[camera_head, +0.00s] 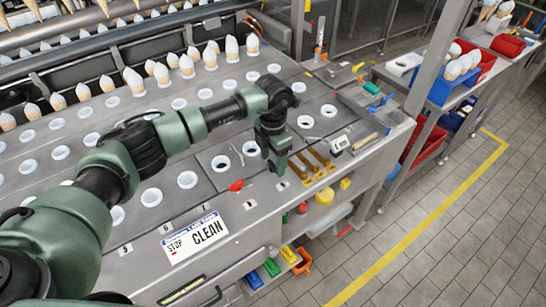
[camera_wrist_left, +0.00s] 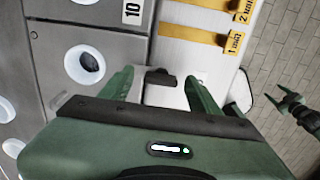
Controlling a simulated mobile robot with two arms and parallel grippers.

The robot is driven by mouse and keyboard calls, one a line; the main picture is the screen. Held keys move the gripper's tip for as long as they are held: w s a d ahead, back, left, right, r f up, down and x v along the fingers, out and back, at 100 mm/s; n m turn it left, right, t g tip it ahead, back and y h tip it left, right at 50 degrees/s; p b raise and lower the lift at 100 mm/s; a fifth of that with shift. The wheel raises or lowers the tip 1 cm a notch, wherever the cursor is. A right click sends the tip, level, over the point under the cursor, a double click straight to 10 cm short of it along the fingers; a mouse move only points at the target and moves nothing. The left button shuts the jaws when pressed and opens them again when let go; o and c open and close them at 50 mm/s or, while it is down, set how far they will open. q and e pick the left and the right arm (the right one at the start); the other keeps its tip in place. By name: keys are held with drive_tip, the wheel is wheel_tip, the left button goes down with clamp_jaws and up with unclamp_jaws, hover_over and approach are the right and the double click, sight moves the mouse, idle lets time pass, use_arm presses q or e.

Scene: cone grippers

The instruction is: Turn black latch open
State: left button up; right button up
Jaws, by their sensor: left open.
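A small black latch (camera_wrist_left: 160,77) shows in the left wrist view, on a pale surface beside the grey plate's edge. My left gripper (camera_wrist_left: 160,82) is open. Its two green fingers stand on either side of the latch in the picture, with the latch showing between their tips. I see no contact. In the head view the left gripper (camera_head: 275,170) points down over the front right part of the grey worktop, and the latch cannot be made out there. A dark green gripper-like shape, likely my right gripper (camera_wrist_left: 277,98), shows small at the right edge of the wrist view.
Yellow strips (camera_head: 314,167) lie right of the left gripper, and a red piece (camera_head: 236,186) lies left of it. A white STOP CLEAN sign (camera_head: 195,238) is at the front. Round holes (camera_head: 221,162) cover the worktop (camera_head: 235,210). Tiled floor (camera_head: 440,240) is free at the right.

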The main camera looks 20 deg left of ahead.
use_arm(q)
drive_tip(key=shift+s, duration=0.15)
drive_tip(key=shift+r, duration=0.1)
clamp_jaws()
drive_tip(key=shift+n, duration=0.4)
drive_tip(key=shift+n+b, duration=0.6)
drive_tip(key=n+b, duration=0.2)
drive_tip(key=n, duration=0.3)
drive_tip(key=n+b, duration=0.1)
drive_tip(key=n, duration=0.4)
drive_tip(key=shift+n, duration=0.4)
drive_tip(key=shift+r+n+b, duration=0.1)
drive_tip(key=shift+n+b, duration=0.4)
drive_tip(key=shift+n, duration=1.7)
use_arm(e)
drive_tip(key=shift+s+f, duration=0.1)
drive_tip(key=shift+f, duration=2.5)
